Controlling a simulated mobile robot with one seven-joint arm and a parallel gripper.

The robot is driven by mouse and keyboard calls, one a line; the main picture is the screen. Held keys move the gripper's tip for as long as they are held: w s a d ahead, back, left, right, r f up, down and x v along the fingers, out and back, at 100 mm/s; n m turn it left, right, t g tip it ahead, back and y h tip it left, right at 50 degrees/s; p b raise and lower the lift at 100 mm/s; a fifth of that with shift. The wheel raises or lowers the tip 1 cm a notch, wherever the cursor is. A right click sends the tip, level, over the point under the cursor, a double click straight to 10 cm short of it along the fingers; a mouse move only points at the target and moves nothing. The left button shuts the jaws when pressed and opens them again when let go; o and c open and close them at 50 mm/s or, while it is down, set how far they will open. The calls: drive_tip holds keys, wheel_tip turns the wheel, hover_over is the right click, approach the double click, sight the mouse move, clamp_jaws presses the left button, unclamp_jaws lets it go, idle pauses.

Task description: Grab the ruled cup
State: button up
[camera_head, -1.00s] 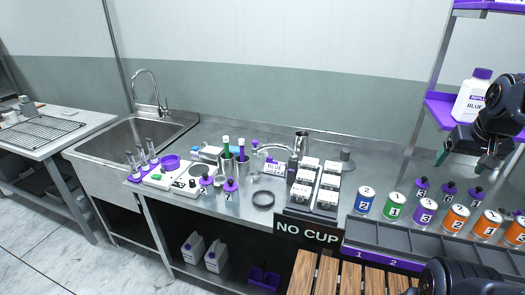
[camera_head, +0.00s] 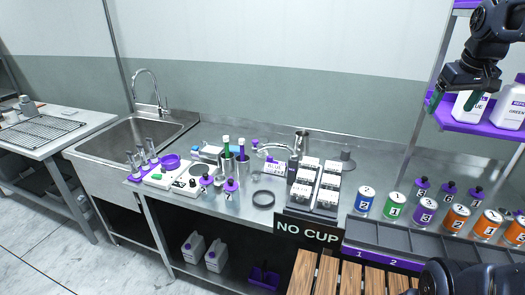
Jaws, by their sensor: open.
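I cannot make out ruled marks on any vessel at this size, so I cannot tell which one is the ruled cup. Several clear upright cylinders (camera_head: 141,158) stand at the left end of the steel bench, beside the sink. A steel cup (camera_head: 302,140) stands near the back middle of the bench. My gripper (camera_head: 455,98) is at the upper right, open and empty, with its green-tipped fingers pointing down and apart. It is in front of the purple shelf, partly covering a white bottle (camera_head: 464,106).
Numbered cans (camera_head: 395,206) and purple-topped pieces (camera_head: 421,188) line the bench's right side. A "NO CUP" sign (camera_head: 308,233) hangs at the front edge. A second white bottle (camera_head: 511,105) stands on the shelf.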

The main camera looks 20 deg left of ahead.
drive_tip(key=w+a+r+n+g, duration=0.1)
drive_tip(key=w+a+r+n, duration=0.2)
drive_tip(key=w+a, duration=0.35)
drive_tip(key=w+a+r+n, duration=0.3)
drive_tip(key=w+a+r, duration=0.15)
drive_tip(key=w, duration=0.35)
drive_tip(key=n+g, duration=0.3)
drive_tip(key=n, duration=1.4)
hover_over(263, 139)
drive_tip(key=s, duration=0.3)
wheel_tip(263, 139, down, 15)
drive_tip(key=f, duration=2)
drive_tip(key=d+f, duration=0.1)
drive_tip(key=f, duration=1)
drive_tip(key=shift+w+a+f, duration=0.1)
drive_tip(key=shift+f, duration=1.5)
drive_tip(key=shift+w+a+f, duration=0.1)
drive_tip(key=shift+f, duration=1.45)
drive_tip(key=c, duration=1.1)
drive_tip(key=shift+r, duration=0.2)
drive_tip(key=shift+c, duration=0.2)
